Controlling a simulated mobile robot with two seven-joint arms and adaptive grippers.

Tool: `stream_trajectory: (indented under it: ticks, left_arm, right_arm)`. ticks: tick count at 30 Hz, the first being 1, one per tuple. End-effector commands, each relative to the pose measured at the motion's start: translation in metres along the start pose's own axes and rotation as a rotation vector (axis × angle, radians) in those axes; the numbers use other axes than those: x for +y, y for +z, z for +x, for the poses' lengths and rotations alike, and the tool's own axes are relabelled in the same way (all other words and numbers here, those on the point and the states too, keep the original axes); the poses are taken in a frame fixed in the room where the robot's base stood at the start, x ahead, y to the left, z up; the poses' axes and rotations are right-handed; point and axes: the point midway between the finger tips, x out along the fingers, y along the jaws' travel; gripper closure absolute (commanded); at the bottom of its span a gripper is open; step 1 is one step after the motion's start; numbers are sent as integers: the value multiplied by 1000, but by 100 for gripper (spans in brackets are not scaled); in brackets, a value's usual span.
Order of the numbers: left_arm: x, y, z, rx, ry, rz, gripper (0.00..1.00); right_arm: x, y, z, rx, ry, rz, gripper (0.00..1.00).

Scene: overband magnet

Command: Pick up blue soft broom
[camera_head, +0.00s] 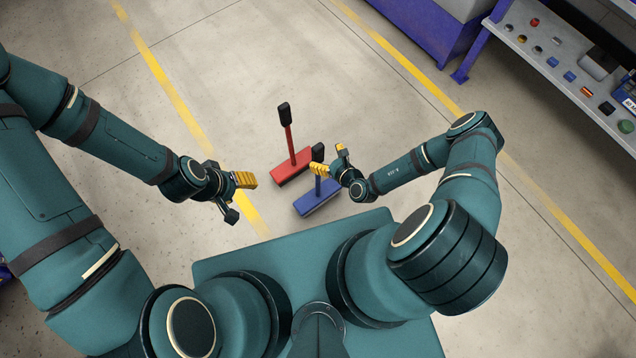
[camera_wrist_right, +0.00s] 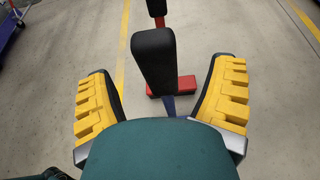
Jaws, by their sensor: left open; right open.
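The blue soft broom (camera_head: 316,199) stands on the floor, with a blue head and an upright handle topped by a black grip (camera_head: 318,153). In the right wrist view the black grip (camera_wrist_right: 154,62) is between the open fingers, with clear gaps on both sides. My right gripper (camera_head: 329,160) is open beside the handle; its lower part is partly hidden. In the right wrist view my right gripper (camera_wrist_right: 162,100) has yellow ribbed pads spread wide. My left gripper (camera_head: 240,196) is open and empty, well to the left of the broom.
A red broom (camera_head: 291,167) with a black grip stands just behind and left of the blue one; it also shows in the wrist view (camera_wrist_right: 182,84). Yellow lines (camera_head: 160,72) mark otherwise clear floor.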

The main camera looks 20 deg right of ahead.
Motion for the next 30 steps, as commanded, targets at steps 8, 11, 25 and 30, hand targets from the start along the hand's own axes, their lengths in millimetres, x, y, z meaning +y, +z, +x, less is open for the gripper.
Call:
stream_trajectory:
  ticks: [8, 11, 25, 30]
  left_arm:
    - [-2, 3, 7, -5, 1, 2, 45]
    - [-5, 5, 12, -10, 1, 3, 45]
    - [-6, 5, 18, -10, 1, 5, 45]
    - [-6, 5, 18, -10, 1, 5, 45]
  right_arm:
    - [1, -1, 22, -1, 0, 0, 17]
    - [4, -3, 37, -1, 2, 0, 17]
    - [4, 0, 61, 0, 2, -1, 17]
    - [4, 0, 61, 0, 2, -2, 70]
